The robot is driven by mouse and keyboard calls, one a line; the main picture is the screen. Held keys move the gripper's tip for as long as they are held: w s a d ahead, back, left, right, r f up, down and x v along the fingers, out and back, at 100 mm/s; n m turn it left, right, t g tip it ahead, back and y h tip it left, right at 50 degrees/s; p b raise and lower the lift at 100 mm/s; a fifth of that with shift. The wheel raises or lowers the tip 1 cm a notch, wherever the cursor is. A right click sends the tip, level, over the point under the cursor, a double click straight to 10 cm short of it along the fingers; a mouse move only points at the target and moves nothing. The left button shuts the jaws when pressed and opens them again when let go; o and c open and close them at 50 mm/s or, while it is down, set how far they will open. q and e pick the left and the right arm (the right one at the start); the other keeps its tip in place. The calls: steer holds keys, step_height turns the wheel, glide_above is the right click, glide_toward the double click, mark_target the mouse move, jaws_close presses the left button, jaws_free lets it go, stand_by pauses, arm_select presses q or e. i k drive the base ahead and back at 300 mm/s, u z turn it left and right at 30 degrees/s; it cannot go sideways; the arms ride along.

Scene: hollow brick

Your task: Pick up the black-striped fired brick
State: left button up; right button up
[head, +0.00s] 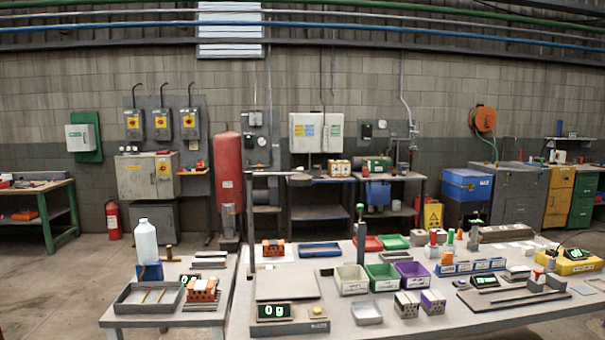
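Two orange, fired-looking bricks are in view. One orange brick (202,291) sits on a small stack of flat plates on the left table, with dark holes in its side. The other orange brick (273,248) is farther back on the main table, left of a blue tray, with dark marks on it. Both are small in the picture, and I cannot tell for sure which one carries black stripes. Neither of my grippers shows in the head view.
A scale (287,309) reading 0 g stands at the main table's front left. On the left table are a grey tray (148,297) and a white bottle (146,242). A narrow gap separates the tables.

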mark_target(271, 248)
steer(key=z, duration=0.3)
steer(key=i, duration=1.55)
steer(key=u, duration=0.4)
